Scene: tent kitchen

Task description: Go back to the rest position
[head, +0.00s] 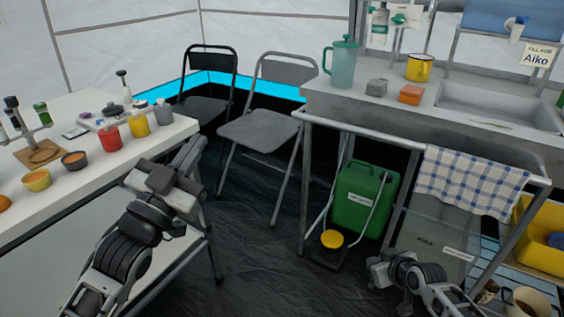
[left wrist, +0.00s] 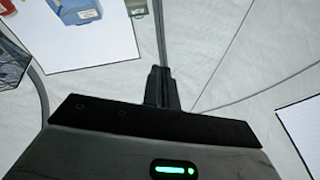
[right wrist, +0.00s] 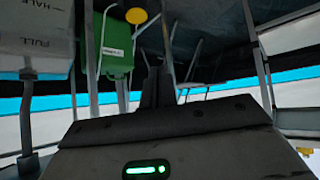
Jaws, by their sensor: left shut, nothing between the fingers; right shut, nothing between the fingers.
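My left gripper (head: 187,155) is raised beside the right edge of the white table (head: 95,192). The left wrist view shows its fingers (left wrist: 160,88) together with nothing between them. My right arm is low at the lower right, in front of the sink unit, and its gripper end (head: 381,271) is partly hidden. The right wrist view shows the right fingers (right wrist: 156,87) closed and empty. Neither gripper holds anything.
The white table carries bowls (head: 37,181), jars (head: 112,137) and a wooden stand. Two folding chairs (head: 262,130) stand behind. At right are a metal sink (head: 490,103), a checked towel (head: 465,180) and a green canister (head: 362,200). The dark floor (head: 260,255) between is clear.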

